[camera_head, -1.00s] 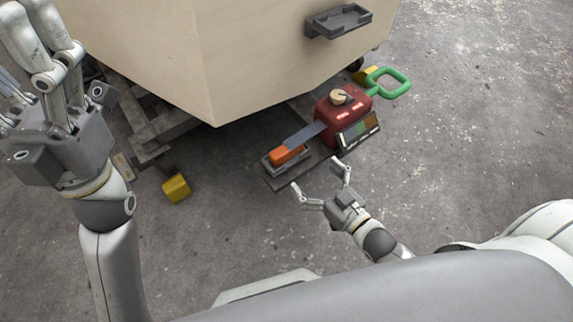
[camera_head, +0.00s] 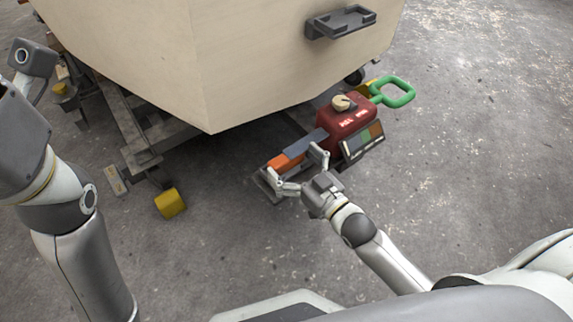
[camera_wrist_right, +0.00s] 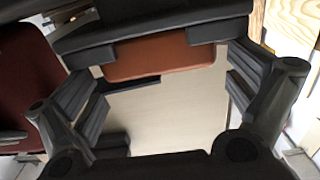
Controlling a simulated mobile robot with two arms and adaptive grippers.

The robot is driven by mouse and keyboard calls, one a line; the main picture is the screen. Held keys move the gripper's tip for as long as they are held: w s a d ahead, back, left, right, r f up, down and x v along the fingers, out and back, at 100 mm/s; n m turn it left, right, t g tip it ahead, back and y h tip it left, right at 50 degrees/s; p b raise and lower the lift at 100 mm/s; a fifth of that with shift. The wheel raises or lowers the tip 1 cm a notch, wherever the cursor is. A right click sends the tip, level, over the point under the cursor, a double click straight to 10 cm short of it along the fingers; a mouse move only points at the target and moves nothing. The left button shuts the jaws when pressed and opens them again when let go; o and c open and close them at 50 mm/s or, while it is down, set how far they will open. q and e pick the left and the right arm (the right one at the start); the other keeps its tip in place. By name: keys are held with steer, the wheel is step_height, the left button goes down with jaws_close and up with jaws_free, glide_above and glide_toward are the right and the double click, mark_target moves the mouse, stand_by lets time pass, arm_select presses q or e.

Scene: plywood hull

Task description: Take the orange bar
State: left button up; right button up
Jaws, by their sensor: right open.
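The orange bar (camera_head: 281,163) lies in a grey holder (camera_head: 266,186) low beside the hull, left of a red box. It also shows in the right wrist view (camera_wrist_right: 160,58), across the top between the fingers, with dark parts covering its upper edge. My right gripper (camera_head: 298,171) is open with its fingers spread at the near side of the bar. In the right wrist view the fingers (camera_wrist_right: 165,88) stand to either side with nothing between them. My left gripper (camera_head: 22,110) is cut off by the left edge, and its fingertips are hidden.
The red box (camera_head: 347,119) with a beige knob stands right of the bar, with a green handle (camera_head: 398,92) behind. A dark strip (camera_head: 308,142) lies between bar and box. The plywood hull (camera_head: 200,65) overhangs. A yellow block (camera_head: 170,203) is at left. Floor at right is clear.

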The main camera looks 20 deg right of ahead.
steer(key=shift+b+x, duration=0.45)
steer(key=shift+x, duration=0.75)
steer(key=c, duration=0.9)
steer(key=shift+r, duration=0.2)
